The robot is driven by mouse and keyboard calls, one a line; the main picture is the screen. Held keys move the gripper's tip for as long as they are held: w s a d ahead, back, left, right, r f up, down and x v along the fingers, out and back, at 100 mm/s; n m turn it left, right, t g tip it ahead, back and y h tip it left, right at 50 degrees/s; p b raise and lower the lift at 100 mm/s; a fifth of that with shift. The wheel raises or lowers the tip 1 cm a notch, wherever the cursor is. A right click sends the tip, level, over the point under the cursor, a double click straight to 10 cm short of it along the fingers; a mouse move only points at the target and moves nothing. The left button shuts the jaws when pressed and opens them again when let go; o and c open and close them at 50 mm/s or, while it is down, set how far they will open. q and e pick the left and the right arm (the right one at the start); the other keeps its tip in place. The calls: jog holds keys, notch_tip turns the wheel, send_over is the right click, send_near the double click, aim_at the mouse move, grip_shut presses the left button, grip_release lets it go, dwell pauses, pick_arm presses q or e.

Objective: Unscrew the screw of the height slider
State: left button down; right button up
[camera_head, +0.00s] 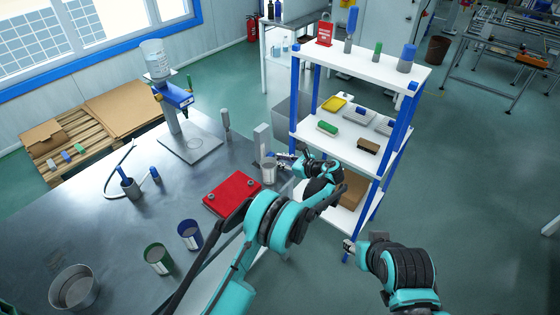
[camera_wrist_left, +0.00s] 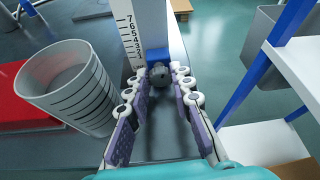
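The height stand's upright (camera_head: 262,140) rises at the table's right edge. In the left wrist view its ruler scale (camera_wrist_left: 130,38) shows, with the blue slider (camera_wrist_left: 158,65) low on it. A dark grey round screw (camera_wrist_left: 160,76) sticks out of the slider towards me. My left gripper (camera_head: 283,160) is at the stand; in the wrist view its fingers (camera_wrist_left: 160,80) are parted, one on each side of the screw. I cannot tell whether the tips touch it. My right gripper (camera_head: 348,246) hangs low, away from the stand, its fingers too small to read.
A grey measuring cup (camera_wrist_left: 72,85) with scale lines stands close left of my left fingers. A red case (camera_head: 232,192) lies on the table further left. A white shelf with blue posts (camera_head: 384,191) stands close on the right.

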pick_arm(q)
jog(key=shift+n, duration=0.3)
jog(key=shift+s+a+f+n+t+h+b, duration=0.15)
jog(key=shift+n+t+h+b, duration=0.35)
jog(key=shift+n+t+b, duration=0.9)
jog(key=shift+n, duration=0.6)
jog(key=c, duration=1.3)
grip_release()
jog(key=shift+s, duration=0.1)
jog(key=shift+v, duration=3.95)
